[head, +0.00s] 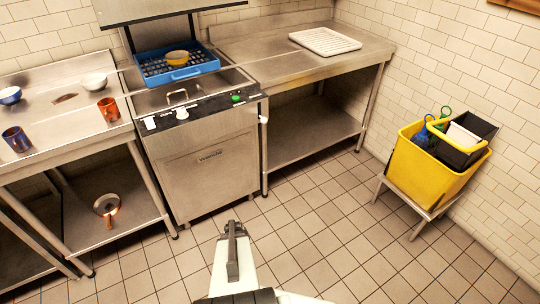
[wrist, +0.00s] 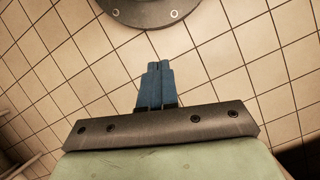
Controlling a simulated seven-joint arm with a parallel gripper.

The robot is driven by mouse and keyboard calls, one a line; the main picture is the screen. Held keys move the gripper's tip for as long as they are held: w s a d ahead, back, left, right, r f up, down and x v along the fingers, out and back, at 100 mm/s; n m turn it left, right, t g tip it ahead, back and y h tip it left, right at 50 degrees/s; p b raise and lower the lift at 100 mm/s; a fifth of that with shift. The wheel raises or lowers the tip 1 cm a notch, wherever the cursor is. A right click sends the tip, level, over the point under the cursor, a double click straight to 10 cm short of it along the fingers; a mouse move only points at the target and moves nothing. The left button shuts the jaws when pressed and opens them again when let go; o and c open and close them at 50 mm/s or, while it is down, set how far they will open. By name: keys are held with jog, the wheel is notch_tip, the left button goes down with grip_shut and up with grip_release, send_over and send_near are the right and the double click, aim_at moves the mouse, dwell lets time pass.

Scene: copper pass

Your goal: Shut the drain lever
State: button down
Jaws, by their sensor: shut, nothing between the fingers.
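The dishwasher (head: 215,178) is a steel machine with a raised hood, standing between two steel tables in the head view. A small white-ended part (head: 263,119) sticks out at the upper right corner of its front; it looks like the drain lever, but it is too small to tell its position. My gripper (wrist: 155,68) shows in the wrist view with its blue fingers together and nothing between them. Tiled floor lies beyond the fingers. In the head view my arm is at the bottom centre, in front of the dishwasher and apart from it; the fingers cannot be made out there.
A blue rack (head: 158,71) with a yellow bowl (head: 178,57) sits on the dishwasher. Mugs and bowls stand on the left table (head: 60,118). A white tray (head: 325,41) lies on the right table (head: 270,51). A yellow bucket (head: 415,178) stands at right. The middle floor is clear.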

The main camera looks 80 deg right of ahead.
jog(key=s+d+f+m+h, duration=0.1)
jog(key=s+d+h, duration=0.2)
jog(key=s+d, duration=0.8)
jog(key=s+d+f+m+h, duration=0.1)
jog(key=s+d+h, duration=0.35)
jog(key=d, duration=1.05)
jog(key=s+d+r+n+h, duration=0.2)
jog(key=s+d+n+h, duration=0.15)
jog(key=d, duration=0.45)
jog(key=s+d+r+n+h, duration=0.2)
jog(key=s+d, duration=0.2)
jog(key=d, duration=0.3)
jog(key=w+d+r+n+t+h, duration=0.6)
jog(key=w+d+r+n+h, duration=0.15)
jog(key=d+r+n, duration=0.45)
jog(key=w+a+r+n+t, duration=0.2)
jog(key=a+r+n+t, duration=0.1)
jog(key=n, duration=0.5)
jog(key=w+a+r+n+t+y, duration=0.1)
jog(key=w+a+r+n+t, duration=0.2)
jog(key=n+t, duration=0.5)
jog(key=w+a+r+n+t, duration=0.2)
jog(key=a+r+n+t, duration=0.2)
jog(key=n, duration=0.6)
notch_tip(320, 180, up, 3)
jog(key=shift+w+a+f+t, duration=0.15)
jog(key=shift+w+a+t, duration=0.2)
jog(key=shift+t, duration=0.75)
